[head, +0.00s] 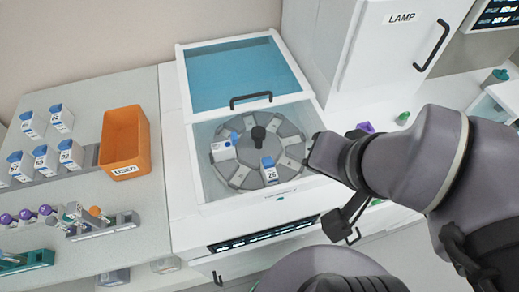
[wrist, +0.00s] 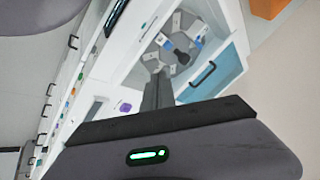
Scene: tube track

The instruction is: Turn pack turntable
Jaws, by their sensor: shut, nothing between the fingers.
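The pack turntable (head: 242,182) is a grey round plate with pale segments and a dark centre knob (head: 258,135), set in a white machine. A white pack with a blue top (head: 269,175), marked 25, stands at its front. A second such pack (head: 222,150) sits at its left. In the wrist view the turntable's knob (wrist: 181,56) shows beyond the fingertips. My gripper (wrist: 158,88) is shut with nothing between its fingers. In the head view it is at the machine's right edge, apart from the knob; its fingertips are hard to make out there.
The machine's teal glass lid (head: 235,75) with a black handle (head: 250,98) lies behind the open well. An orange USED bin (head: 124,140) and several packs in a rack (head: 75,172) stand left. A white LAMP cabinet (head: 385,50) rises behind at right.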

